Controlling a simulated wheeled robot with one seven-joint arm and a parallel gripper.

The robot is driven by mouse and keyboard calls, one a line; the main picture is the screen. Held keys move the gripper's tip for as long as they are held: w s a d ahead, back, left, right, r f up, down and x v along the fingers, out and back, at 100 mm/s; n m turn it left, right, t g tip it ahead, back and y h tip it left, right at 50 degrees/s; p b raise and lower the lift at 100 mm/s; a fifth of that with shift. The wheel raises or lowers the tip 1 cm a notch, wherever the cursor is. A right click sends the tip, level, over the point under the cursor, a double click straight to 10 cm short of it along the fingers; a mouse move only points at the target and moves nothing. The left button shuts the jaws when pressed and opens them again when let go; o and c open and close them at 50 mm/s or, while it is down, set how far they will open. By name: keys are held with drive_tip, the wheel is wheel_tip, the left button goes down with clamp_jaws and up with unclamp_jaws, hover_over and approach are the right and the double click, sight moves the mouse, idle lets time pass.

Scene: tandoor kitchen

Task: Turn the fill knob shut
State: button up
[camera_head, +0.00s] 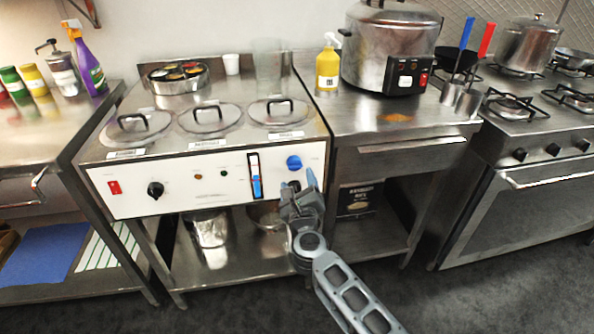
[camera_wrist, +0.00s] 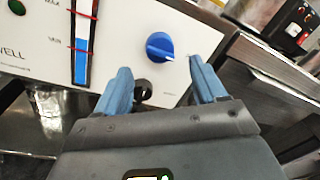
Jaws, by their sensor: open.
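The blue fill knob (camera_head: 294,162) is on the right part of the white front panel (camera_head: 215,184) of the steel warmer with round lids. In the wrist view the knob (camera_wrist: 160,46) shows a raised grip bar lying nearly level, slightly tilted. My gripper (camera_head: 299,181) is open and empty, just below and in front of the knob. In the wrist view its two blue fingers (camera_wrist: 160,68) point toward the panel, one on each side of the knob's line and apart from it. A level gauge (camera_head: 256,176) with blue in its tube is left of the knob.
A black knob (camera_head: 155,190) and a red switch (camera_head: 114,187) are farther left on the panel. A small dark round fitting (camera_wrist: 143,90) shows between my fingers, below the blue knob. A steel counter (camera_head: 385,112) with a large cooker (camera_head: 388,45) stands to the right.

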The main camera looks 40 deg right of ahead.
sight(295, 169)
drive_tip(key=x, duration=0.6)
drive_tip(key=shift+a, duration=0.1)
drive_tip(key=c, duration=1)
